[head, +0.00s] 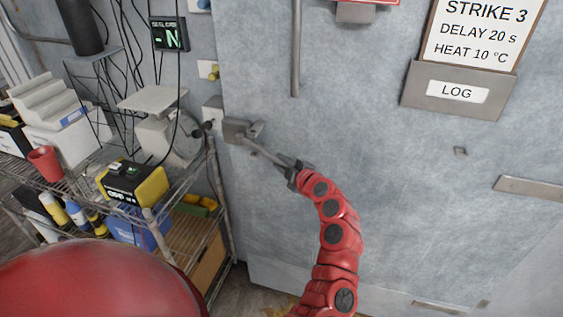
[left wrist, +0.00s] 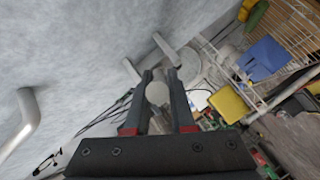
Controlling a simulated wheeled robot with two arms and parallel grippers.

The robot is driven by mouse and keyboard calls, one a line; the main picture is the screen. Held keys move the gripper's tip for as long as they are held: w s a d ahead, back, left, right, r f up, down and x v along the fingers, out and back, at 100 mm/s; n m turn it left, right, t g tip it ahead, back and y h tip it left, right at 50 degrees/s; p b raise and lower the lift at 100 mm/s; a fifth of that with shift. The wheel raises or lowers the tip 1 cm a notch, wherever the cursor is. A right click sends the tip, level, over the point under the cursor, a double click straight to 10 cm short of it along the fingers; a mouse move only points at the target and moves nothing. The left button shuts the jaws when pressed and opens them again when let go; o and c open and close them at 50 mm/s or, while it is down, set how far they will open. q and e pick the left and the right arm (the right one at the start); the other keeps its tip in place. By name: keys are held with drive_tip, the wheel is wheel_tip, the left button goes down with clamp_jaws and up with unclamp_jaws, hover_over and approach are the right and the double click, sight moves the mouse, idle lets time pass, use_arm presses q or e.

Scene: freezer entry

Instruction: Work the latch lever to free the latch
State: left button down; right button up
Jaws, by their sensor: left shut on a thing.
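The latch lever (head: 264,153) is a slim grey metal bar. It slopes down to the right from the grey latch body (head: 236,130) at the left edge of the large grey door (head: 400,190). My left gripper (head: 291,172), on a red arm, is shut on the lower right end of the lever. In the left wrist view, the rounded, pale lever end (left wrist: 157,94) sits between the two dark fingers of the left gripper (left wrist: 160,76). The fingers hide part of the lever. My right gripper is not in view.
A wire shelf (head: 185,187) with a yellow-black device (head: 133,183), a red cup (head: 45,163) and boxes stands left of the latch. A vertical bar handle (head: 296,50) rises above the lever. A log holder (head: 455,92) hangs at upper right. The door face right of my arm is mostly clear.

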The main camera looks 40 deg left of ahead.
use_arm(q)
drive_tip(key=c, duration=0.8)
unclamp_jaws()
drive_tip(key=shift+a, duration=0.1)
drive_tip(key=shift+o, duration=0.2)
drive_tip(key=b+v, duration=0.4)
drive_tip(key=v, duration=1.3)
drive_tip(key=shift+d, duration=0.25)
drive_tip(key=shift+r, duration=0.1)
